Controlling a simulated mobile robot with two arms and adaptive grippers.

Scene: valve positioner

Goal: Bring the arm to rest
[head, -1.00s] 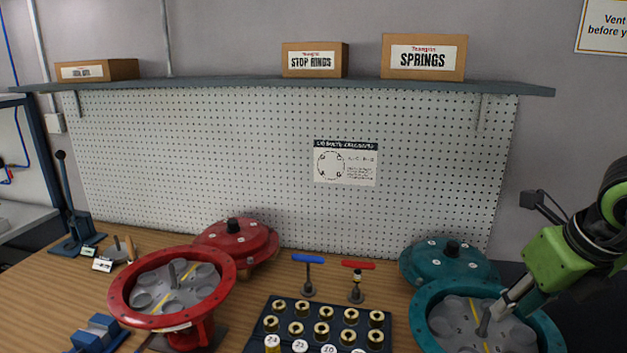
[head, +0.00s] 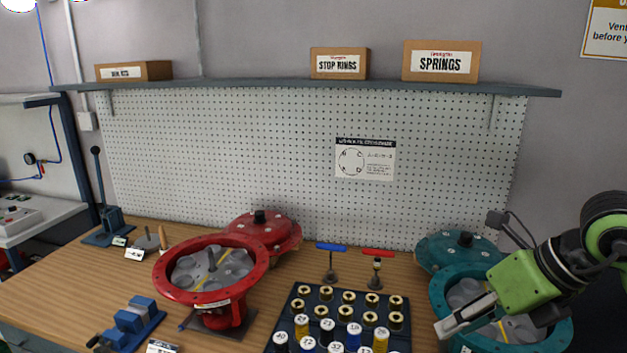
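My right arm comes in from the right edge in green and black. Its gripper (head: 466,316) hangs over the left part of the open teal housing (head: 561,331) and hides some of its inside. The fingers look close together, but their gap and anything between them cannot be made out. The teal housing has grey pockets and a yellow strip inside. My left arm and gripper do not show.
A red housing (head: 265,262) stands open at centre-left, its red cover (head: 278,236) behind it. A teal cover (head: 452,247) lies behind the teal housing. A black tray (head: 277,322) holds springs and capped cylinders. Blue (head: 331,247) and red (head: 377,253) T-handle tools stand behind it.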

